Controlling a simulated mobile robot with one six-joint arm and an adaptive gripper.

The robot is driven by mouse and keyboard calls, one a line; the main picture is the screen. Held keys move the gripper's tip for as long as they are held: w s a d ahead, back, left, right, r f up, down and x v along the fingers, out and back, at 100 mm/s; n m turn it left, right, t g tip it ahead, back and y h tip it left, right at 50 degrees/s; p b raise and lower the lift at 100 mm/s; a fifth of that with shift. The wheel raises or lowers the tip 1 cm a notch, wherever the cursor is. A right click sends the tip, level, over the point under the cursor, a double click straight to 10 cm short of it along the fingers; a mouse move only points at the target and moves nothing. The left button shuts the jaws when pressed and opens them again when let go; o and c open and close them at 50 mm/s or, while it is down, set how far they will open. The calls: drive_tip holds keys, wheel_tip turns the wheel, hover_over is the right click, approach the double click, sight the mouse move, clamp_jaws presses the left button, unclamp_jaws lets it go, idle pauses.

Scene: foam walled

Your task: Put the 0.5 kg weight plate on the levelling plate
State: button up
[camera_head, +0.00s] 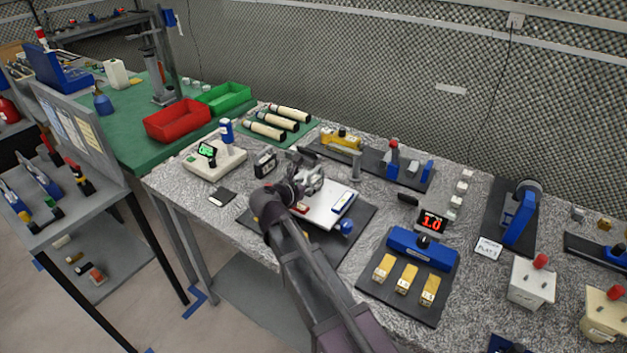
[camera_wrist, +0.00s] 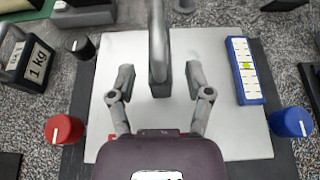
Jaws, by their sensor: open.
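The levelling plate (camera_wrist: 225,140), a white board on a dark base with a spirit level along its right side, lies under my gripper; it also shows in the head view (camera_head: 326,214). My gripper (camera_wrist: 160,80) is open, with one finger on each side of a slim grey upright piece (camera_wrist: 158,45). That piece appears to stand on the white board, and a gap shows beside each finger. It may be the 0.5 kg weight plate, but I see no label on it. In the head view my gripper (camera_head: 308,181) hides most of that spot.
A balance (camera_head: 214,158) stands left.

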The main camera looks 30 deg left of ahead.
drive_tip(key=p+v, duration=0.2)
drive_tip(key=v, duration=0.5)
drive_tip(key=shift+s+r+p, duration=0.2)
drive_tip(key=shift+s+p, duration=0.1)
drive_tip(key=shift+s+r, duration=0.1)
drive_tip(key=shift+s, duration=0.3)
drive_tip(key=shift+a, duration=0.1)
